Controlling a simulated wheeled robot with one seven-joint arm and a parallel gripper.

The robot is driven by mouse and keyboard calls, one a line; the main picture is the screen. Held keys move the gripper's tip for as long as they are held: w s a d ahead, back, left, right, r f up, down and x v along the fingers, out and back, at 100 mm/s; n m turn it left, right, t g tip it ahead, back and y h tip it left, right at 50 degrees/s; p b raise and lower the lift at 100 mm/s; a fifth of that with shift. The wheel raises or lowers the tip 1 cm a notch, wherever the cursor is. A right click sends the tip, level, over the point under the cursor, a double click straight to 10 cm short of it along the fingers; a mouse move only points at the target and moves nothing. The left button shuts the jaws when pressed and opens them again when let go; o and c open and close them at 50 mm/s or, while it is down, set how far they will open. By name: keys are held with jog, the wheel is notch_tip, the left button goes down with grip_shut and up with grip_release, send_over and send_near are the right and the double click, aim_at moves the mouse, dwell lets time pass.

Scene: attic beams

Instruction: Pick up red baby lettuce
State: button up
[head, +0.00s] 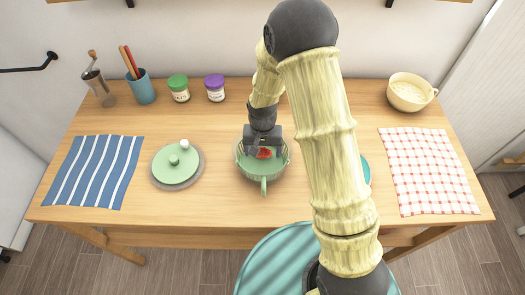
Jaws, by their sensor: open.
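A red piece, which looks like the red baby lettuce (264,153), lies in a green pan (243,171) with a short handle pointing at the table's front edge. My gripper (263,150) is open and points down over the pan, with its fingers close around or just above the red piece. I cannot tell whether the fingers touch it. My gripper and arm hide part of the pan's far side.
A green lid (174,168) on a grey round mat lies left of the pan. Two jars (178,88), a blue utensil cup (141,88) and a grinder (97,85) stand behind. A teal thing (366,170) is mostly hidden behind my arm.

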aim_at(263, 150)
jog(key=shift+c, duration=0.2)
dwell(0.3)
jog(key=c, duration=1)
jog(key=shift+o, duration=0.2)
notch_tip(263, 150, up, 10)
jog(key=shift+b, duration=0.6)
